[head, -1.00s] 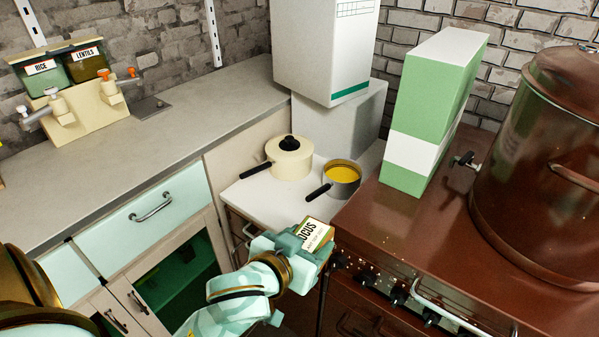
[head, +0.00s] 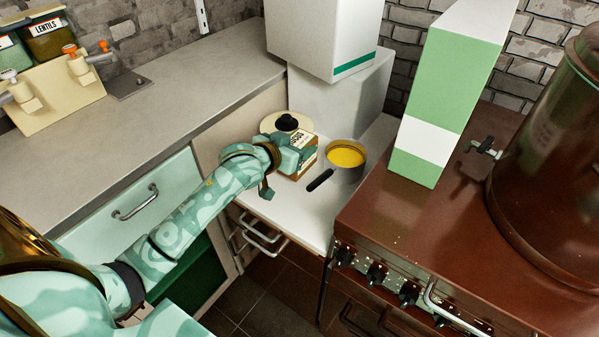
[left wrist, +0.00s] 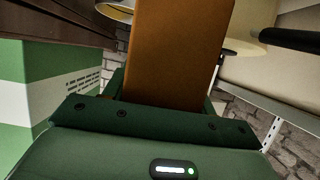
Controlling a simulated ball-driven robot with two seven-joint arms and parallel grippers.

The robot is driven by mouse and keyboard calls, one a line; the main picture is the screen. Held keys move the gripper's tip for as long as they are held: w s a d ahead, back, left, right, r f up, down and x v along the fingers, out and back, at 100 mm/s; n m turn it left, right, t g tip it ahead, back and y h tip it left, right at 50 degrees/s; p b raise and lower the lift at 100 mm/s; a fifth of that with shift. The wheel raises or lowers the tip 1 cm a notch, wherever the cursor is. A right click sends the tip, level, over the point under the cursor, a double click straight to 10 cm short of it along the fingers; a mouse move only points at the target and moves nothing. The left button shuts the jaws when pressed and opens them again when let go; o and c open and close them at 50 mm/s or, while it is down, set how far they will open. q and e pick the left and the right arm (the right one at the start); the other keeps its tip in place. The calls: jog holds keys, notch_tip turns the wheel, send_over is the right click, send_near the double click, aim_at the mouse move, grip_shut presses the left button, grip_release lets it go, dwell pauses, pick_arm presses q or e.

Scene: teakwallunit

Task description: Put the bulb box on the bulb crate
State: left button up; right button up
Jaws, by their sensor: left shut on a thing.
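The bulb box (head: 299,157) is a small box with a cream label with dark print and brown sides. My left gripper (head: 287,157) is shut on it, over the white worktop between the cream pot and the yellow-filled pan. I cannot tell whether the box touches the worktop. In the left wrist view its plain brown face (left wrist: 180,50) stands up from the jaws, and the fingertips are mostly hidden. No bulb crate can be made out in these frames. My right gripper is not in view.
The cream pot (head: 270,124) is partly hidden behind my gripper and the box. A pan (head: 346,157) with yellow contents stands just right, its dark handle pointing forward. White boxes (head: 325,38) stand behind. A green-and-white carton (head: 445,90) and brown urn (head: 550,170) stand right. The front worktop is clear.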

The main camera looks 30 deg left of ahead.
pick_arm(q)
notch_tip(320, 180, down, 9)
jog(key=b, duration=0.4)
jog(key=shift+d, duration=0.1)
jog(key=shift+r, duration=0.15)
jog(key=o, duration=0.8)
jog(key=shift+s, duration=0.1)
jog(key=shift+o, duration=0.2)
